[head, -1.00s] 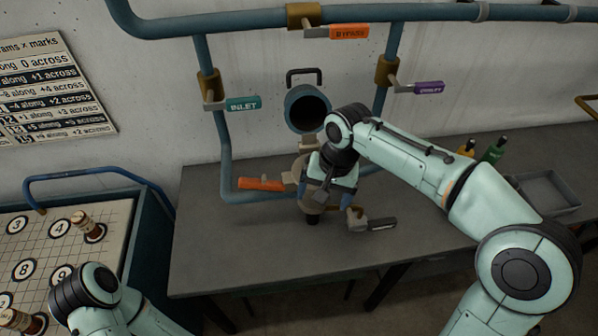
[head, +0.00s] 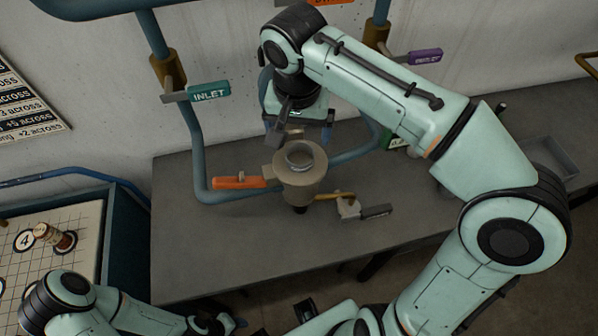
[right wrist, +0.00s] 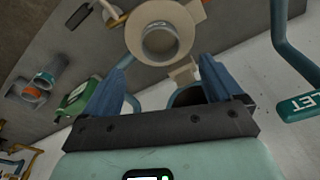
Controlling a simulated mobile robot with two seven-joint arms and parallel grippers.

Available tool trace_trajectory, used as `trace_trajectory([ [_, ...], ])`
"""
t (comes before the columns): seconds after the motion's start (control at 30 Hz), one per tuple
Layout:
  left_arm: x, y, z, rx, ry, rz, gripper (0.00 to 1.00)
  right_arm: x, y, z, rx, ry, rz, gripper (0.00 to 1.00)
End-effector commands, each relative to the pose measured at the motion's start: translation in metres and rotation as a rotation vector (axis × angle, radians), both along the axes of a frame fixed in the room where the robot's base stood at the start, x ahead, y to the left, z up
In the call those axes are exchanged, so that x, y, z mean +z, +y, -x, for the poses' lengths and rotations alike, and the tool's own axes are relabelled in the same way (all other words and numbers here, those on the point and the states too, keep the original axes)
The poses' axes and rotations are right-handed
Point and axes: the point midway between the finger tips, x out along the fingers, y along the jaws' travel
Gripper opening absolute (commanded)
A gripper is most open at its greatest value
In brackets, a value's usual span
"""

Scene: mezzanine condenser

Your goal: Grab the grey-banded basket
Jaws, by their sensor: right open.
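A beige strainer housing (head: 302,188) stands on the grey bench, its round top open. A grey-rimmed cylinder (head: 300,155) shows inside the opening; it also shows in the right wrist view (right wrist: 162,42). Whether this is the grey-banded basket I cannot tell.
Blue pipes with a teal INLET handle (head: 208,92) and a purple handle (head: 426,57) frame the housing. An orange handle (head: 238,182) and a dark-handled lever (head: 376,212) flank it. A grey tray (head: 553,158) lies at right; a gridded board (head: 75,230) is at left.

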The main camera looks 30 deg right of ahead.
Motion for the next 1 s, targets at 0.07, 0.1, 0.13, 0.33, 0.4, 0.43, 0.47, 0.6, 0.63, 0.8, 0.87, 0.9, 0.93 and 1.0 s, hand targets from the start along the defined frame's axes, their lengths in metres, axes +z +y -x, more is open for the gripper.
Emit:
trace_trajectory([
  [0.07, -0.007, 0.000, 0.004, 0.000, 0.005, -0.001, 0.49, -0.017, -0.002, -0.001, -0.001, 0.004, 0.001, 0.93],
  [0.1, -0.008, 0.000, 0.005, 0.000, 0.006, 0.000, 0.49, -0.022, -0.002, -0.002, 0.000, 0.004, 0.001, 0.93],
  [0.13, -0.009, 0.000, 0.005, 0.000, 0.006, 0.000, 0.49, -0.026, -0.002, -0.003, 0.000, 0.003, 0.000, 0.93],
  [0.33, -0.012, 0.000, 0.007, 0.000, 0.007, 0.000, 0.49, -0.037, -0.003, -0.004, 0.001, 0.001, 0.000, 0.93],
  [0.4, -0.014, 0.000, 0.008, 0.000, 0.009, 0.000, 0.49, -0.046, -0.005, -0.004, 0.000, 0.003, 0.000, 0.93],
  [0.43, -0.016, 0.000, 0.009, 0.000, 0.009, 0.000, 0.49, -0.051, -0.005, -0.004, -0.001, 0.003, 0.000, 0.93],
  [0.47, -0.017, 0.000, 0.010, 0.000, 0.010, 0.000, 0.49, -0.056, -0.006, -0.004, 0.000, 0.003, 0.001, 0.93],
  [0.6, -0.021, 0.000, 0.012, 0.000, 0.012, 0.000, 0.49, -0.076, -0.008, -0.006, 0.000, 0.002, 0.000, 0.93],
  [0.63, -0.021, 0.000, 0.013, 0.000, 0.013, 0.000, 0.49, -0.079, -0.008, -0.006, 0.000, 0.002, 0.000, 0.93],
  [0.8, -0.022, 0.000, 0.013, 0.000, 0.014, -0.001, 0.49, -0.085, -0.008, -0.007, 0.001, -0.001, -0.001, 0.93],
  [0.87, -0.021, 0.000, 0.013, 0.000, 0.013, 0.000, 0.49, -0.085, -0.008, -0.008, 0.000, -0.001, -0.002, 0.93],
  [0.9, -0.021, 0.000, 0.013, 0.000, 0.013, 0.000, 0.49, -0.085, -0.008, -0.008, 0.000, -0.001, -0.002, 0.93],
  [0.93, -0.021, 0.000, 0.013, 0.000, 0.013, 0.000, 0.49, -0.084, -0.008, -0.008, 0.000, -0.001, -0.002, 0.93],
  [1.0, -0.021, 0.000, 0.013, 0.000, 0.013, 0.000, 0.49, -0.084, -0.008, -0.008, 0.000, -0.001, -0.002, 0.76],
])
